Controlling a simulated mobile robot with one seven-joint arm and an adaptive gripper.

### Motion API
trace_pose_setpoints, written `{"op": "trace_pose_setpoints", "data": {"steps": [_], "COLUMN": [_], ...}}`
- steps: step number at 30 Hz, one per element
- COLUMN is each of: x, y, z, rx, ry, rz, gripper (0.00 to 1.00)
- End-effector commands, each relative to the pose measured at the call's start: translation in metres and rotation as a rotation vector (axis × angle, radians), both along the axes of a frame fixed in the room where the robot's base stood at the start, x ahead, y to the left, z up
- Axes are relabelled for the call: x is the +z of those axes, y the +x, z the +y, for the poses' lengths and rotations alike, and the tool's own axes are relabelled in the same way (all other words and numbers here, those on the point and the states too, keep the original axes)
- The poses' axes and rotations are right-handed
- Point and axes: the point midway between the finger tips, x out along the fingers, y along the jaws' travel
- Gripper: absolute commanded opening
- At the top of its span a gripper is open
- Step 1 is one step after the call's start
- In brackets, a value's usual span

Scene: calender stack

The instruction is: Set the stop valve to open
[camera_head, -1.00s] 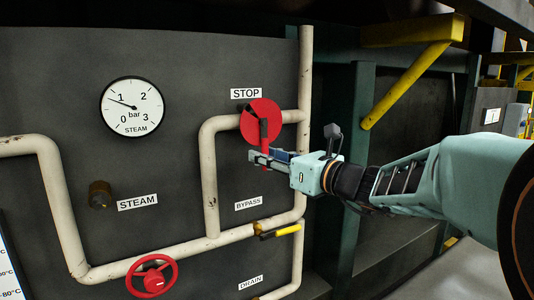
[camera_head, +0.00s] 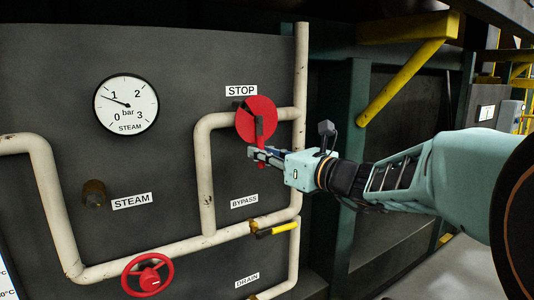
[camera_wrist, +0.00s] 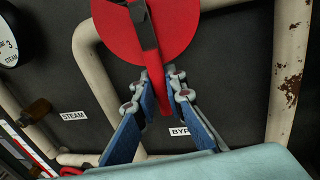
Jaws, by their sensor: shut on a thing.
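The stop valve is a red disc (camera_head: 256,120) under the STOP label (camera_head: 241,91), on the pale pipe. Its lever (camera_head: 262,164), dark at the top and red lower down, hangs almost straight down across the disc. My gripper (camera_head: 255,155) comes from the right at the lever's lower end. In the wrist view the disc (camera_wrist: 158,28) fills the top, and the red part of the lever (camera_wrist: 156,62) runs down between the two blue-padded fingers of my gripper (camera_wrist: 158,84). The fingers are shut on the lever. The lever's end is partly hidden by the gripper.
A steam gauge (camera_head: 126,104) reads about 1 bar. Below are a red handwheel (camera_head: 147,276) and a yellow-handled bypass valve (camera_head: 278,230). A brown STEAM knob (camera_head: 94,193) stands left. A yellow bracket (camera_head: 405,75) juts out above my arm at right.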

Motion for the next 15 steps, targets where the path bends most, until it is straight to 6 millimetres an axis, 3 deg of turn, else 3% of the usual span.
{"op": "trace_pose_setpoints", "data": {"steps": [15], "x": [0.0], "y": [0.009], "z": [-0.013], "rx": [0.0], "ry": [-0.174], "rz": [-0.122], "gripper": [0.0]}}
